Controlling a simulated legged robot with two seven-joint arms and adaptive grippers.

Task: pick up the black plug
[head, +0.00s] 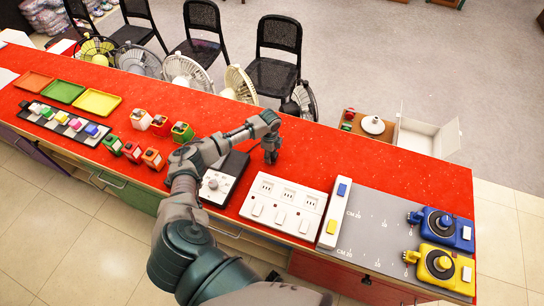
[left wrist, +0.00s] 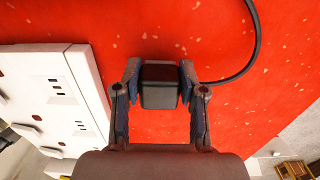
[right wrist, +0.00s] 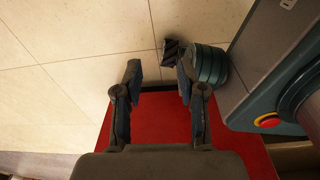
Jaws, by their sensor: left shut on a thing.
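My left gripper (head: 270,156) reaches down to the red counter top, just behind the white socket panel (head: 285,204). In the left wrist view its fingers (left wrist: 160,78) are shut on the black plug (left wrist: 160,92), a small dark block gripped at both sides. The plug is over the red surface; I cannot tell whether it touches it. A black cable (left wrist: 254,45) curves at the upper right of that view. The plug is mostly hidden by the gripper in the head view. My right gripper (right wrist: 158,78) is open and empty, over the floor and something red.
A black box with a white-faced dial (head: 216,184) lies beside my left arm. A grey board (head: 372,228) with blue (head: 440,226) and yellow (head: 438,264) devices is at the right. Several fans and chairs stand behind the counter. The red top right of the gripper is clear.

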